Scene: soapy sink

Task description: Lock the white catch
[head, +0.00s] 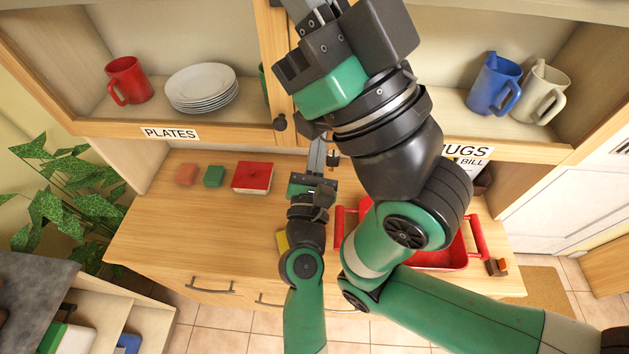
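I cannot make out a white catch in the head view; my arms cover the middle of the cupboard front. My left gripper (317,155) points up the picture, over the back of the counter near the cupboard's lower edge. Its fingers are small and partly covered, so I cannot tell its opening or whether it touches anything. My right gripper (312,14) is at the top edge, in front of the central cupboard post (272,50). Its fingertips are not clear. A dark round knob (280,122) sits on the cupboard frame left of my arms.
The left shelf holds a red mug (128,80) and stacked white plates (202,88). The right shelf holds a blue mug (494,84) and a cream mug (541,93). A red box (252,177) and a red tray (440,260) are on the counter (190,230), whose left front is clear.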

